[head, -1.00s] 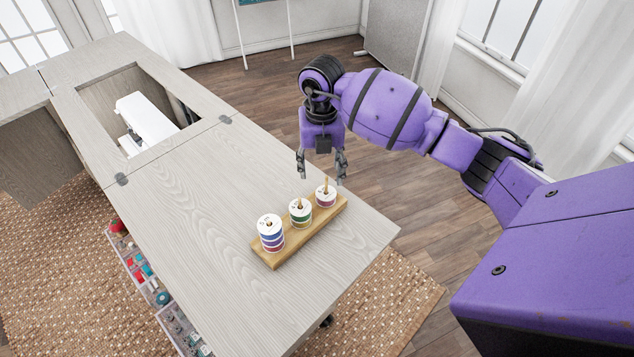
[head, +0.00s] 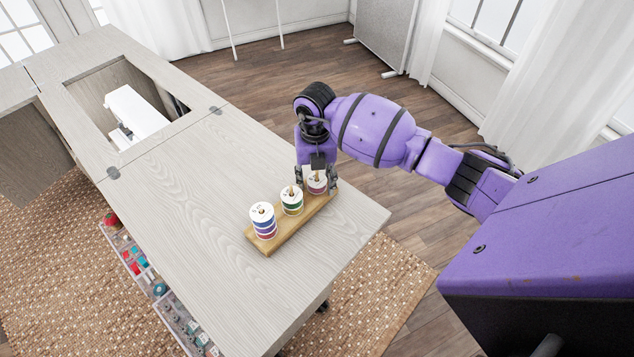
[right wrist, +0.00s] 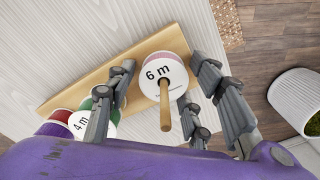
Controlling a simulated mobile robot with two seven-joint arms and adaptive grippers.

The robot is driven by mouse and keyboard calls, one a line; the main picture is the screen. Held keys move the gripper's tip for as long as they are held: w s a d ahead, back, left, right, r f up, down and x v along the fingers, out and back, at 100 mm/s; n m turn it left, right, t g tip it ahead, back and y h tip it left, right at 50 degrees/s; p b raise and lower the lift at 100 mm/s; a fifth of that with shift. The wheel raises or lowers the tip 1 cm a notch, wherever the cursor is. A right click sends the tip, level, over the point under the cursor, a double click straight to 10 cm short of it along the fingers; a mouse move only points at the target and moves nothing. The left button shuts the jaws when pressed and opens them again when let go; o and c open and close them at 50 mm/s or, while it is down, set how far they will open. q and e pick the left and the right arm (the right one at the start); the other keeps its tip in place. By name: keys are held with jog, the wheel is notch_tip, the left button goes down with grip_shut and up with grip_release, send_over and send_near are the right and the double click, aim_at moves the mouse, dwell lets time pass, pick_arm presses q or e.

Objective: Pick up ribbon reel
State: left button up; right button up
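Ribbon reels stand on pegs of a wooden stand (head: 281,233) on the table. The nearest, with blue and purple bands, is the tall stack (head: 263,222). The middle one is a green-banded reel (head: 291,203). The far one is a pink-banded reel (head: 317,184), marked "6 m" in the right wrist view (right wrist: 160,76). My right gripper (head: 317,180) is open and lowered around the far reel, a finger on either side. In the right wrist view its fingers (right wrist: 165,100) are apart, with the peg between them. My left gripper is not in view.
The pale wooden table (head: 190,190) is mostly clear. A white sewing machine (head: 135,112) sits in the cabinet opening at the far left. Clear boxes of sewing supplies (head: 150,280) are below the table's left edge. A white planter (right wrist: 300,97) shows in the right wrist view.

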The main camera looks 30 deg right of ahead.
jog(key=c, duration=0.6)
jog(key=shift+c, duration=0.2)
jog(key=shift+r, duration=0.1)
notch_tip(320, 180, up, 18)
dwell(0.5)
